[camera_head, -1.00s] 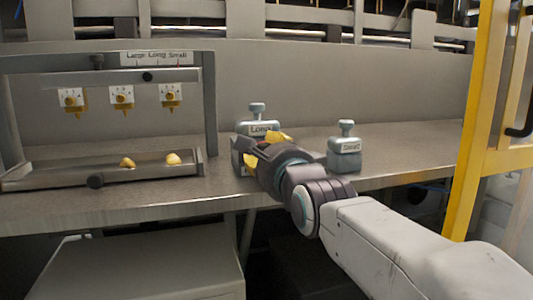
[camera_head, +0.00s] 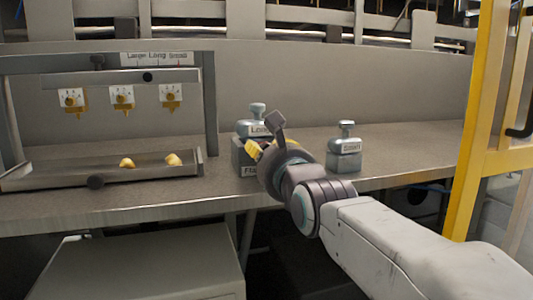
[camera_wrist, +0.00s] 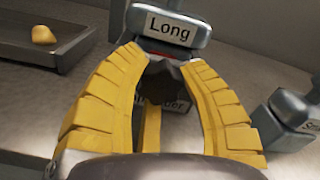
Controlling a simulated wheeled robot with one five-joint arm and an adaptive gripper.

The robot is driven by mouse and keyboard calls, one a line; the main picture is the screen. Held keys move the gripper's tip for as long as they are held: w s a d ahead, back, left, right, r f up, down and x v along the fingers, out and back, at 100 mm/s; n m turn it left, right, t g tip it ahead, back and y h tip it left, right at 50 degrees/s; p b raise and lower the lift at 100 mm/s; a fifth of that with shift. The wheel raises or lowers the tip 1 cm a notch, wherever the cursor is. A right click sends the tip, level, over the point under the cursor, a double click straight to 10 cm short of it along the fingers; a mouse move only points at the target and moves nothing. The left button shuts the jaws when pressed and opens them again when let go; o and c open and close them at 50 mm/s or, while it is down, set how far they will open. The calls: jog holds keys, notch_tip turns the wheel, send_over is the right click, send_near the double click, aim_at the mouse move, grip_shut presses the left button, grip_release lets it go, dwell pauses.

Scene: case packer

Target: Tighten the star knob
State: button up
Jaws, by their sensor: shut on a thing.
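The star knob (camera_wrist: 168,82) shows in the wrist view as a dark, lobed piece just below the block labelled "Long" (camera_wrist: 171,26). A partly hidden label shows below the knob in the wrist view.
A block labelled "Small" (camera_head: 344,150) stands to the right on the steel counter. At left is a frame with yellow-pointer dials (camera_head: 122,97) above a tray (camera_head: 60,178) holding two yellow pieces. A yellow post (camera_head: 470,150) rises at right.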

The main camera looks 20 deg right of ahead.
jog(key=shift+r, duration=0.35)
jog(key=o, duration=0.7)
jog(key=shift+o, duration=1.1)
jog(key=shift+f, duration=0.15)
jog(key=s, duration=0.7)
jog(key=shift+s, duration=0.25)
